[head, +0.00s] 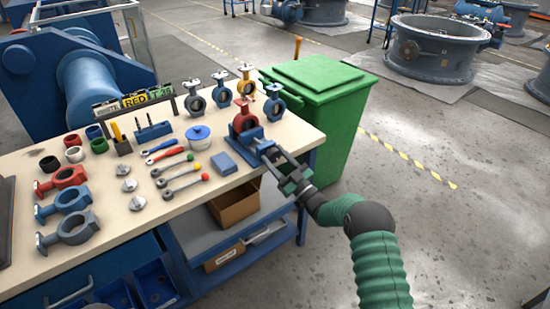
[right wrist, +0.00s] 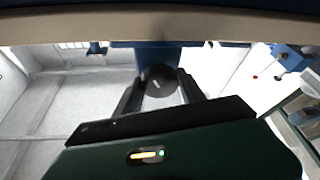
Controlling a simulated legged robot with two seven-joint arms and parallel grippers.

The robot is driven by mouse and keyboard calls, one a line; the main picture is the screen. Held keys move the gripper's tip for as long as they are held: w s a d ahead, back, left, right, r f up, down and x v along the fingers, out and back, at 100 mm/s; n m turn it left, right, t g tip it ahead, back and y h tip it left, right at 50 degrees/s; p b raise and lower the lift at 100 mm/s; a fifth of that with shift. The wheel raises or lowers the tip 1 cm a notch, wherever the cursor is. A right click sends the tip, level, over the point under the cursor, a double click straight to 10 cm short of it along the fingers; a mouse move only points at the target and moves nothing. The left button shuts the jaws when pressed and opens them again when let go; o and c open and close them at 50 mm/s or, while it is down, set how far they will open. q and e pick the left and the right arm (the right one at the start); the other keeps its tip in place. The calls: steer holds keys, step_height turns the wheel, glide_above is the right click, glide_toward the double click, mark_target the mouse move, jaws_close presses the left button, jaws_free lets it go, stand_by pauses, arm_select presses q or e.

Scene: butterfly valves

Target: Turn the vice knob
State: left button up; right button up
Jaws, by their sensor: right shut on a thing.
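The blue vice (head: 247,134) sits at the right front edge of the workbench with a red butterfly valve (head: 243,116) upright in it. My right gripper (head: 274,160) reaches to the front of the vice from the lower right. In the right wrist view, the dark round vice knob (right wrist: 159,75) sits between the two fingers of my right gripper (right wrist: 160,90), which are shut on it. In the head view the knob is largely hidden by the fingers. My left gripper is not in view.
The workbench (head: 110,240) holds several valves, coloured rings, wrenches, a blue-lidded pot (head: 200,137) and a blue block (head: 223,163). A green bin (head: 325,110) stands close behind the vice. Cardboard boxes (head: 235,207) sit under the top. The floor at right is clear.

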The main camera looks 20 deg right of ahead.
steer(key=m+h, duration=0.1)
steer(key=m, duration=0.1)
steer(key=m+h, duration=0.1)
steer(key=m, duration=0.1)
steer(key=m+t+h, duration=0.1)
steer(key=m, duration=0.1)
steer(key=shift+f+m+h+p, duration=0.3)
steer(key=shift+f+m+p, duration=0.05)
steer(key=shift+f+m, duration=0.05)
steer(key=shift+s+a+m+h+p, duration=0.15)
steer(key=shift+m+h, duration=0.45)
steer(key=shift+m, duration=0.65)
steer(key=shift+w+d+m+h+p, duration=0.1)
steer(key=shift+m+h+p, duration=0.15)
steer(key=shift+m+h, duration=0.65)
steer(key=shift+s+a+m+h+p, duration=0.1)
steer(key=shift+m+h+p, duration=0.15)
steer(key=shift+m, duration=1.3)
steer(key=shift+h, duration=0.25)
steer(key=o, duration=1.3)
steer(key=shift+o, duration=0.3)
steer(key=shift+r, duration=0.15)
steer(key=p+v, duration=0.1)
steer(key=v, duration=1.5)
steer(key=shift+s+d+f+p, duration=0.15)
steer(key=shift+d+f+p, duration=0.05)
steer(key=shift+f+p, duration=0.15)
